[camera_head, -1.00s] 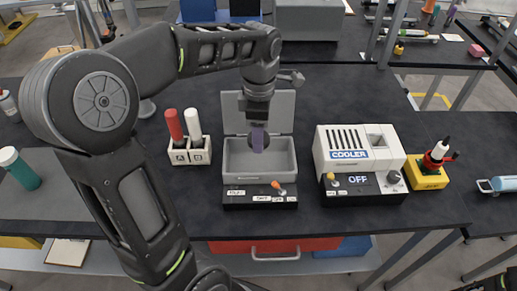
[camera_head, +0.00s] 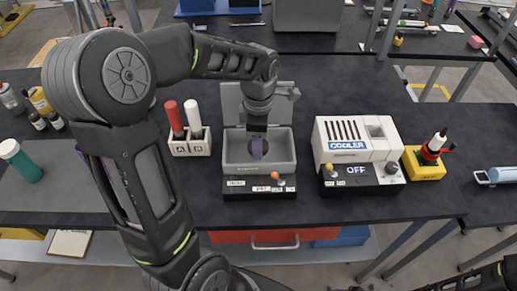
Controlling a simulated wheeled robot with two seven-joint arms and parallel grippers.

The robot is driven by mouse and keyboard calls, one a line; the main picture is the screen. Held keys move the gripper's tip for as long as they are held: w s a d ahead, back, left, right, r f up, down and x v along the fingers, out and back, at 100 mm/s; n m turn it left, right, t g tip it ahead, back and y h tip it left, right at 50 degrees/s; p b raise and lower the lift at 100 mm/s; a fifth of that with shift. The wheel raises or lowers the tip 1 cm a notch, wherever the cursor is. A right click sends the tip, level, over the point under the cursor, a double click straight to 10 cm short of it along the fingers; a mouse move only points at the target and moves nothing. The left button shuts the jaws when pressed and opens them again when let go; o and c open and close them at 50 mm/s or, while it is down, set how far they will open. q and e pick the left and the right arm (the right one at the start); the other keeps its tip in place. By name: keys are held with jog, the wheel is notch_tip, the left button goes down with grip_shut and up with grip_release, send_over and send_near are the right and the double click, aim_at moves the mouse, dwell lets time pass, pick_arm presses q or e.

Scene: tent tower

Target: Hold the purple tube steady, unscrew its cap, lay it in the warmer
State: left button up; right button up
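The warmer (camera_head: 286,170) is an open grey box with its lid raised and a dark front panel, at the middle of the table. My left gripper (camera_head: 257,127) points down over the warmer's opening.
A white rack (camera_head: 190,148) with red and white tubes stands left of the warmer. The white cooler (camera_head: 350,140), reading OFF, stands to its right, then a yellow-based holder (camera_head: 425,165). My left arm hides some table.

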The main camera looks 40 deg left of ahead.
pick_arm(q)
jog(key=shift+f+p, duration=0.3)
jog(key=shift+f, duration=1.55)
jog(key=shift+f, duration=0.1)
jog(key=o, duration=1.3)
jog(key=shift+c, duration=0.2)
notch_tip(320, 180, up, 12)
jog(key=shift+r+b, duration=0.15)
jog(key=shift+b, duration=0.4)
